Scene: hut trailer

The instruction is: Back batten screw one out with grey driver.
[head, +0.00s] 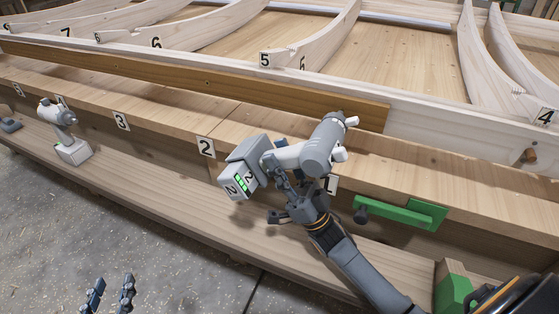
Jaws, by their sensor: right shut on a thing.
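The grey driver (322,148) is held up in front of the bench, with its nose toward the upper right. Its battery block, marked 2 and with green lights, hangs at the lower left. My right gripper (290,185) is shut around the driver's handle. The brown batten (240,88) lies along the pale side rail of the frame, and its right end is just above and right of the driver. The driver's nose looks close to that end, but I cannot tell whether they touch. My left gripper (110,296) is open and empty over the floor.
A second, pale driver (60,115) stands at the left on the lower ledge. Number plates 2 (205,147) and 3 (121,121) mark the bench front. A green clamp-like piece (400,212) sits right of my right gripper. Curved ribs rise behind.

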